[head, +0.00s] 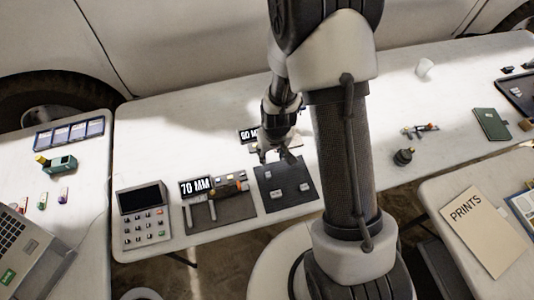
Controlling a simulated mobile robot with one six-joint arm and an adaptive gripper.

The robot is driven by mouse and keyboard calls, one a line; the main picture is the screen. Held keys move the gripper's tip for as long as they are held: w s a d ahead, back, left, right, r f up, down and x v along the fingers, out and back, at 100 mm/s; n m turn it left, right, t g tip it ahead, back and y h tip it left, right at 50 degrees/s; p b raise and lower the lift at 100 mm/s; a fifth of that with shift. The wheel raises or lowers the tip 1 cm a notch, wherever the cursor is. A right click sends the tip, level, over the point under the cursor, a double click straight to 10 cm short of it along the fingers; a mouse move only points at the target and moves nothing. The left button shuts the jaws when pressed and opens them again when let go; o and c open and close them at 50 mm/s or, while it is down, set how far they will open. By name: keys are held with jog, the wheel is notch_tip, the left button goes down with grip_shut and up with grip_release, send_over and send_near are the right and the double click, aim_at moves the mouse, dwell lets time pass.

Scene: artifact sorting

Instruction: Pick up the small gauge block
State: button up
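Several small light-grey metal blocks lie on a dark mat (290,205) near the front edge of the middle table. One block (277,195) is at the mat's left front and another block (304,187) is at its right. They look close in size, so I cannot tell surely which is the small gauge block. My gripper (276,158) is at the mat's back edge, pointing down, behind these two blocks. Its fingers look spread apart with nothing seen between them. My arm hides part of the area to the right of the mat.
A keypad device (143,218) is farther left. A second sign (249,136) stands behind my gripper, partly hidden. A dark round object (403,157) sits right of my arm.

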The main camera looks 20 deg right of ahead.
jog(key=b, duration=0.8)
send_over(268, 174)
jog(key=f, duration=1.2)
jog(key=shift+s+f, duration=0.4)
jog(key=f+b, duration=0.4)
jog(key=f, duration=0.1)
jog(key=shift+w+f, duration=0.15)
jog(key=shift+w, duration=0.05)
jog(key=shift+c, duration=0.4)
jog(key=c, duration=0.9)
jog(key=shift+o, duration=0.2)
jog(key=shift+r, duration=0.2)
